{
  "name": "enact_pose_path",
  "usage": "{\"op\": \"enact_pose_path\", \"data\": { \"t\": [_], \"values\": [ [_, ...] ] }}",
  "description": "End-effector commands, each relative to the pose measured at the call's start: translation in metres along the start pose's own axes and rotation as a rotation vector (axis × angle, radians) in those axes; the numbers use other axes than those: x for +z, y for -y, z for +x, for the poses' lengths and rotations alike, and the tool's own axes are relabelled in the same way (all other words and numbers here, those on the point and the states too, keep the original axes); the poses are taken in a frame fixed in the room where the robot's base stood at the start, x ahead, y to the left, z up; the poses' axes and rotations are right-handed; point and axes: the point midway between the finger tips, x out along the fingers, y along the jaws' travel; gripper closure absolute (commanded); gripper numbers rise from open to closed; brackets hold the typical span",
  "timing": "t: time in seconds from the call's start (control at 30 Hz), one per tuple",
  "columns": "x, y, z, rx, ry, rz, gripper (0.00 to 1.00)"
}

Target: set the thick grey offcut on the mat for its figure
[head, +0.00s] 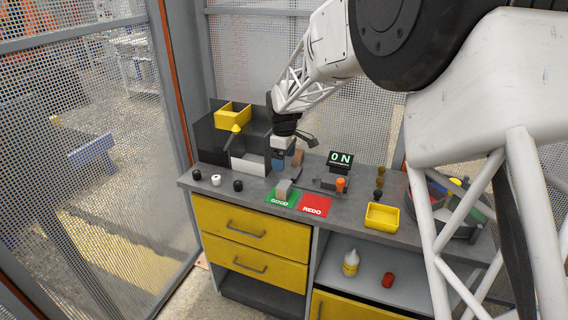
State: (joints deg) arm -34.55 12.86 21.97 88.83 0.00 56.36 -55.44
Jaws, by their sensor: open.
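A grey block (283,188), which looks like the thick offcut, stands on the green mat marked GOOD (279,202). The red mat marked REDO (313,207) lies to its right and its visible surface is bare. My gripper (287,166) points down over the bench, just behind and above the grey block. It is open and appears apart from the block. The fingers are small and partly hidden, with a blue shape among them that I cannot make out.
A tester with a display reading 0 N (341,158) and an orange knob (340,184) stands right of my gripper. A yellow tray (382,216) is further right. Dark and yellow bins (232,115) stand at left. Small black and white pieces (216,180) line the left front.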

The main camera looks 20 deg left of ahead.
Motion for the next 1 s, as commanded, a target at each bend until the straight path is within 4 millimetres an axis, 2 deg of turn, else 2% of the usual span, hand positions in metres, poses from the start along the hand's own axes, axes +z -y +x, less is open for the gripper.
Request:
{"op": "enact_pose_path", "data": {
  "t": [0.87,1.0],
  "values": [
    [0.0003,0.0000,-0.0006,0.000,0.000,0.001,0.11],
    [0.0069,0.0008,-0.0046,0.002,-0.001,0.014,0.11]
  ]
}}
